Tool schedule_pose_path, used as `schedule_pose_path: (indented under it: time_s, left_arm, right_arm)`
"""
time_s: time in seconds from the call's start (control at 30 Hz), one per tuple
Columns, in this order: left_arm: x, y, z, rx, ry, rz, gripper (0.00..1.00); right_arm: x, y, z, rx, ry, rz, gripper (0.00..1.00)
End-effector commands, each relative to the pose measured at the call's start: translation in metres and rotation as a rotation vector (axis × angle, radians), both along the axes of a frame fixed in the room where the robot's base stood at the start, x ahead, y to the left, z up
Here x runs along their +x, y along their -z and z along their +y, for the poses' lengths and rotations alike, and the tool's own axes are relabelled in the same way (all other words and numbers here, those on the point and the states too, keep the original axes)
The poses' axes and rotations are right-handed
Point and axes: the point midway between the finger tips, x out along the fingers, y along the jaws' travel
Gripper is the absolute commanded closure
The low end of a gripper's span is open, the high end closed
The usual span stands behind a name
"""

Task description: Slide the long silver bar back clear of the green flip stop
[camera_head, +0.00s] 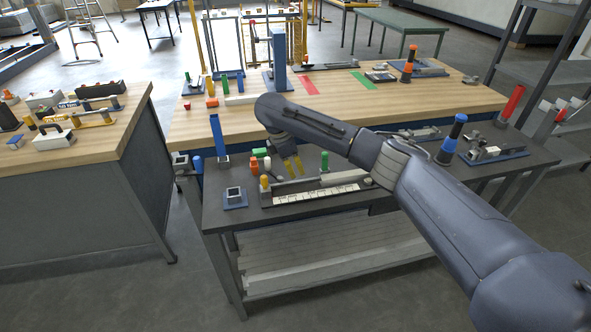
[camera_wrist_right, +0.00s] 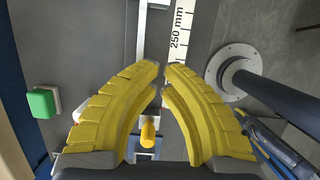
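The long silver bar (camera_head: 343,175) lies along a fixture on the dark front bench in the head view. It also shows as a pale strip (camera_wrist_right: 155,25) beyond my fingertips in the wrist view. A green upright piece (camera_head: 324,161), seemingly the flip stop, stands behind the bar. My right gripper (camera_head: 294,172) hangs over the left part of the fixture, yellow fingers pointing down. In the wrist view its fingertips (camera_wrist_right: 162,72) are slightly apart with nothing visible between them. Contact with the bar cannot be told. My left gripper is not in view.
A millimetre scale (camera_head: 315,195) runs along the fixture's front. An orange knob (camera_head: 264,182) and a green block (camera_wrist_right: 42,102) are near my gripper. A wooden bench (camera_head: 240,115) stands behind.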

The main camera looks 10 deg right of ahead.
Motion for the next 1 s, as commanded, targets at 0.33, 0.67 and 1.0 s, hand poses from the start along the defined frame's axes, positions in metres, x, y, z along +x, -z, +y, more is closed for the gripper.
schedule_pose_path:
  time_s: [0.33, 0.67, 1.0]
  left_arm:
    - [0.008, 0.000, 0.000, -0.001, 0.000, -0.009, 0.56]
    - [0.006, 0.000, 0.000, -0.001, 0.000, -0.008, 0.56]
    - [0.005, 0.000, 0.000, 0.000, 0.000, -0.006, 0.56]
  right_arm:
    - [0.000, 0.061, -0.018, 0.001, 0.002, 0.003, 1.00]
    - [0.002, 0.074, -0.050, 0.000, 0.001, 0.000, 1.00]
    - [0.003, 0.073, -0.062, 0.001, 0.000, 0.000, 1.00]
